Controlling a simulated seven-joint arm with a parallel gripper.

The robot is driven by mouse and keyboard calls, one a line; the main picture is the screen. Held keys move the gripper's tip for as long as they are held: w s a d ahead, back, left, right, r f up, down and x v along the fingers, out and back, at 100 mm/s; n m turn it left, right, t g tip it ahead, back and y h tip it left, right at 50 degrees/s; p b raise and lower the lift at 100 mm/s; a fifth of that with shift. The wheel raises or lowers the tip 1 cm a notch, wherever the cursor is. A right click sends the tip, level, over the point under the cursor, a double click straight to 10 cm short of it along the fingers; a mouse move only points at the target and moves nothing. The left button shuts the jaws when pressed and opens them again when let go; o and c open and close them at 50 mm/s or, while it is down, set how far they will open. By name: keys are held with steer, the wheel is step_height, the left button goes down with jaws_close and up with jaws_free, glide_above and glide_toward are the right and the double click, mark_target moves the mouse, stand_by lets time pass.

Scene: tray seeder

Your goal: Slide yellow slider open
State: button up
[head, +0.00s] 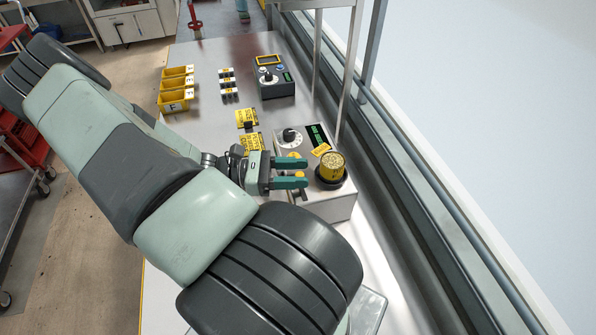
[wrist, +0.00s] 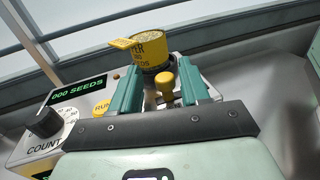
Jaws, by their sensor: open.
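The yellow slider (wrist: 165,85) is a small knob with a rounded top in the wrist view, standing in front of the seed cup. My gripper (head: 305,172) is open over the seeder's top in the head view, its two green fingers pointing right toward the cup. In the wrist view my gripper (wrist: 160,75) has one finger on each side of the slider, with a gap on both sides. In the head view a bit of yellow (head: 298,176) shows between the fingers; the rest is hidden. I cannot tell whether the fingertips touch the cup.
The seeder (head: 335,208) carries the yellow seed cup (head: 332,167), a count dial (head: 290,137), a green "000 SEEDS" display (wrist: 78,90) and a yellow RUN button (wrist: 102,108). A control box (head: 272,80) and yellow bins (head: 175,98) stand farther back. A metal post rises behind the seeder.

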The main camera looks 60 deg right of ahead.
steer(key=v, duration=1)
steer(key=w+a+r+m+t+y, duration=0.25)
steer(key=a+r+t, duration=0.3)
steer(key=r, duration=0.35)
steer(key=w+a+r+m+t+y, duration=0.1)
steer(key=w+a+r+t+y, duration=0.15)
steer(key=a+r+t, duration=0.4)
steer(key=s+a+r+t+y, duration=0.1)
steer(key=s+a+r+t, duration=0.1)
steer(key=a+r+t, duration=0.1)
steer(key=s+a+r+m+t+y, duration=0.1)
steer(key=s+a+r+t, duration=0.2)
steer(key=a+r, duration=0.2)
steer(key=s+a+r+m+t+y, duration=0.1)
steer(key=s+a+r+t+y, duration=0.1)
steer(key=r, duration=0.6)
steer(key=shift+s+a+r+t, duration=0.35)
steer(key=shift+s+a+t, duration=0.3)
steer(key=shift+a, duration=0.3)
